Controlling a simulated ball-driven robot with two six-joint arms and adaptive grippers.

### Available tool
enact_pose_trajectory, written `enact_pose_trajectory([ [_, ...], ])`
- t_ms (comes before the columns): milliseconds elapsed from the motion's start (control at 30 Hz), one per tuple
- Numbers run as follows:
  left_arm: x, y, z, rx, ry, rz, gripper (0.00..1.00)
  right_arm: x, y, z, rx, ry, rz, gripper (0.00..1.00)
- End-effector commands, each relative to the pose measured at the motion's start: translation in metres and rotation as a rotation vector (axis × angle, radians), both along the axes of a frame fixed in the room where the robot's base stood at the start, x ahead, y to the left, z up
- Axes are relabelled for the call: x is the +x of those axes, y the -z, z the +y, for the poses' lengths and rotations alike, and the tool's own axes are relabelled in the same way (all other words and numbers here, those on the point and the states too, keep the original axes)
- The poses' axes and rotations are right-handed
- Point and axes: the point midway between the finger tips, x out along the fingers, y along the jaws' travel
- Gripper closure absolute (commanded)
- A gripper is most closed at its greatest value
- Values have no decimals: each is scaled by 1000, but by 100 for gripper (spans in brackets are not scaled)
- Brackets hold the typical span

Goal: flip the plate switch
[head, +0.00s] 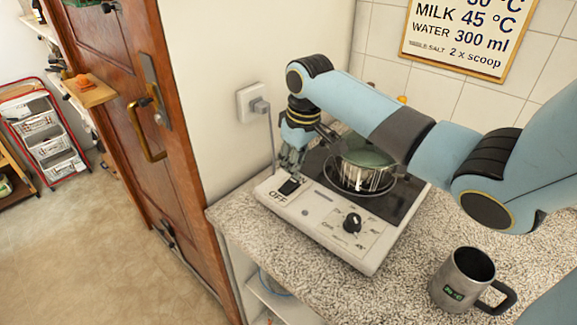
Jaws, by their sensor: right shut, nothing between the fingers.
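The hot plate (320,215) is a white unit with a dark cooking surface on the speckled counter. Its plate switch (290,187) is a small black rocker at the left of the front panel, beside the printed word OFF. My right gripper (290,168) points down with its fingers shut and empty, just above and behind the switch. I cannot tell whether the fingertips touch it. A metal saucepan (352,178) with a green top stands on the cooking surface, partly hidden by my right arm. My left gripper is out of view.
A black dial (352,222) is right of the switch on the panel. A grey mug (465,280) stands on the counter (400,285) at the right. A wall socket (252,102) holds the plate's plug and cord. A wooden door (140,100) is at the left.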

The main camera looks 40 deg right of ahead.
Motion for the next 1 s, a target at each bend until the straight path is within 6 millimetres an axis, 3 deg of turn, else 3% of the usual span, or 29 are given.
enact_pose_trajectory([
  [1000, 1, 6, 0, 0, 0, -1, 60, 0, 14, 0, 0, 0, 0, 100],
])
